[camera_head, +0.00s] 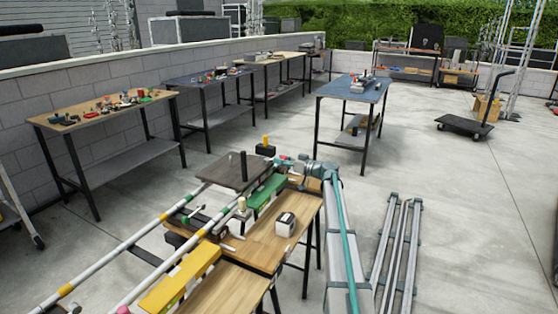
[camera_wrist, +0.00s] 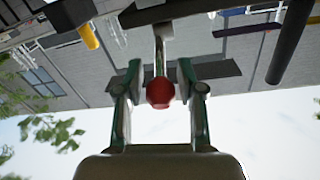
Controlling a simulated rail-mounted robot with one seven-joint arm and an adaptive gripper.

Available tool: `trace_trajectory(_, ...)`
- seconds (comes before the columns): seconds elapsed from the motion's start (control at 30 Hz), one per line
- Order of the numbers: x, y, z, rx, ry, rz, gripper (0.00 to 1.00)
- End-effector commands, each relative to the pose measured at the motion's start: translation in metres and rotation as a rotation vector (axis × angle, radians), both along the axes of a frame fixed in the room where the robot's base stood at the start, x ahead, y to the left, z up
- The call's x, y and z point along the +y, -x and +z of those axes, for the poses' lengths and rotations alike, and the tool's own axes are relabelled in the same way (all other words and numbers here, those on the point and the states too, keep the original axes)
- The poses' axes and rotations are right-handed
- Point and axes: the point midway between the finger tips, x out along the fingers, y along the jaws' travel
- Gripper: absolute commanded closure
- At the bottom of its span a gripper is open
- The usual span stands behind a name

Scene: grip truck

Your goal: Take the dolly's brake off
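The dolly has a dark flat platform (camera_head: 228,174) with a black upright post (camera_head: 243,166), and it sits on the striped track. My gripper (camera_head: 280,160) is at the platform's far right edge. In the wrist view, a red ball knob (camera_wrist: 160,93) sits on the end of a pale metal lever (camera_wrist: 164,52). My gripper (camera_wrist: 160,76) is open, with one green finger on each side of the knob and visible gaps between. The wrist picture appears upside down.
A black block with a yellow top (camera_head: 265,147) stands close beyond the platform. A wooden bench (camera_head: 262,240) holds a small white-and-black item (camera_head: 285,224). A tool-covered table (camera_head: 103,110) and a blue table (camera_head: 352,89) stand farther back. Metal rails (camera_head: 395,250) lie on the right floor.

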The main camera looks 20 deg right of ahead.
Motion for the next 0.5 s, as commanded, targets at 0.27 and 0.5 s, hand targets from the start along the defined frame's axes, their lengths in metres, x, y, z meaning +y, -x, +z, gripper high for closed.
trace_trajectory(0.27, 0.0082, -0.0107, -0.0002, 0.0, 0.0, 0.001, 0.62)
trace_trajectory(0.5, 0.008, -0.0105, -0.0002, 0.0, 0.0, 0.0, 0.69)
